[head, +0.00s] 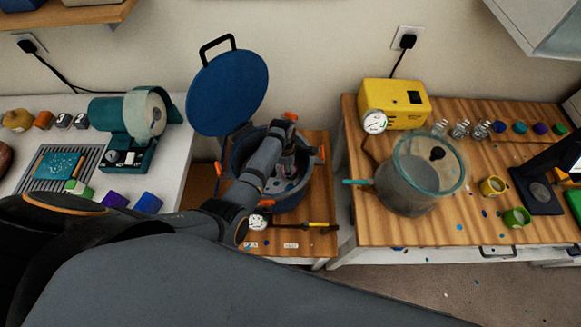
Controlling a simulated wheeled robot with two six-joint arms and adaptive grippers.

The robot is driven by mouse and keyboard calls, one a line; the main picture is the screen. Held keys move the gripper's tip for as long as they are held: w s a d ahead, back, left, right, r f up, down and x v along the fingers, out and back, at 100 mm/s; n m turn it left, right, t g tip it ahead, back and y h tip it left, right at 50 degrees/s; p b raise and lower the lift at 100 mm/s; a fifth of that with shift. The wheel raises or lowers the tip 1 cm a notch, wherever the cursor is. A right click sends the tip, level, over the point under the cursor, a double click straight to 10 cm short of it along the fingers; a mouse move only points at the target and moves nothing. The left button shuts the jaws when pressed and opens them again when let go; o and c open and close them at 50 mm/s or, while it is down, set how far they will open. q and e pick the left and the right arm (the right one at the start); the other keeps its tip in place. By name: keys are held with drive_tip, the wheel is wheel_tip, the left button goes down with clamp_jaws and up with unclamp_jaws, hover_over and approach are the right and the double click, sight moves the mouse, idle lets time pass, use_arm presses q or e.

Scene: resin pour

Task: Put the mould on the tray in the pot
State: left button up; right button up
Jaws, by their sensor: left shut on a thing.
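The pot (292,204) is dark blue with orange clamps and stands on a low wooden stand in the middle. Its round blue lid (228,92) is swung up at the back left. My left arm reaches over from the left, and my left gripper (289,176) is down inside the open pot. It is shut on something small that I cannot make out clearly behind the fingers. A grey slatted tray (88,160) lies on the white bench at left, with a teal square slab (58,165) on it. My right gripper is out of view.
A gauge (259,222) sits at the pot's front. A clear chamber (405,180) and a yellow pump (395,104) stand on the right wooden bench. A teal machine (125,125) and coloured blocks (148,203) are at left. Gaps separate the stand from both benches.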

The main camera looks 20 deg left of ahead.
use_arm(q)
drive_tip(key=shift+f, duration=0.45)
drive_tip(key=o, duration=1.3)
wheel_tip(320, 180, up, 15)
drive_tip(key=p, duration=0.8)
